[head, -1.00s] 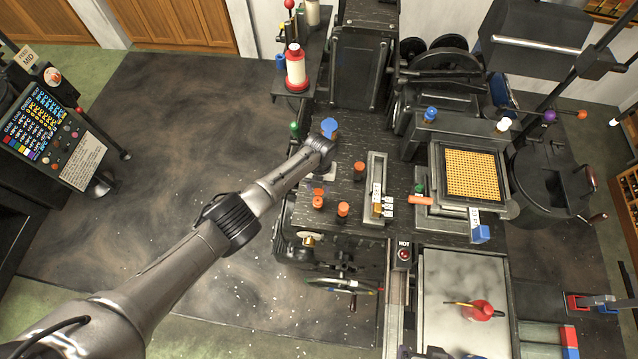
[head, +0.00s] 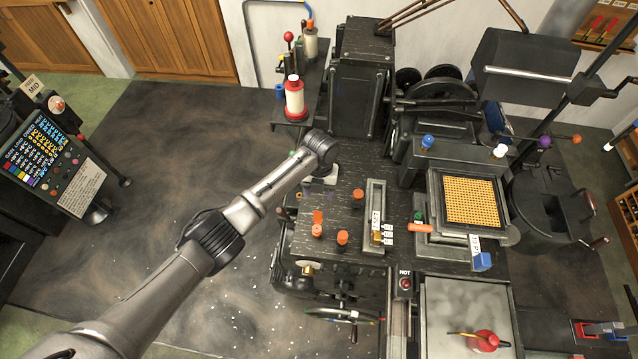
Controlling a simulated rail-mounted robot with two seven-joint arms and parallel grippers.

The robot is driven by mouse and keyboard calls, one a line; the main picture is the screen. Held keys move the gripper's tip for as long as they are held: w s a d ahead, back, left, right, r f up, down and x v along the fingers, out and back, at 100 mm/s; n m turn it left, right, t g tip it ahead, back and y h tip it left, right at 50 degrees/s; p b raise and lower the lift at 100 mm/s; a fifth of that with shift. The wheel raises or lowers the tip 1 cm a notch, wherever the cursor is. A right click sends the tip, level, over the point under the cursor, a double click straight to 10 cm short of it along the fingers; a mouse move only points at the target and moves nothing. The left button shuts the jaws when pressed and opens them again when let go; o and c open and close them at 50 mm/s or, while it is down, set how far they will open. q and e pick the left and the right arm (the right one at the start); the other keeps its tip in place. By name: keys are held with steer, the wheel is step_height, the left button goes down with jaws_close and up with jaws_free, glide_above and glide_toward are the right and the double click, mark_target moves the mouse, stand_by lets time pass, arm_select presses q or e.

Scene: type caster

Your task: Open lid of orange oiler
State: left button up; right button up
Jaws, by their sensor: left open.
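Several small orange-capped oilers stand on the dark machine top (head: 300,248). One orange oiler (head: 316,231) at the left has an orange flap, seemingly its lid (head: 318,215), showing just behind it. A second orange oiler (head: 342,237) is to its right, and a third (head: 358,195) is farther back. My left arm reaches in from the lower left. My left gripper (head: 327,181) points down behind the left orange oiler, mostly hidden under my wrist. It is open and appears apart from the oilers. My right gripper is not in view.
A long narrow tray (head: 374,215) lies right of the oilers. A framed yellow grid (head: 470,202) and blue (head: 428,142) and white (head: 501,150) caps are farther right.

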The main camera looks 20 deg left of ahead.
arm_select(q)
steer(key=shift+w+r, duration=0.15)
steer(key=shift+r, duration=0.65)
steer(key=shift+w+r, duration=0.1)
steer(key=shift+r, duration=0.7)
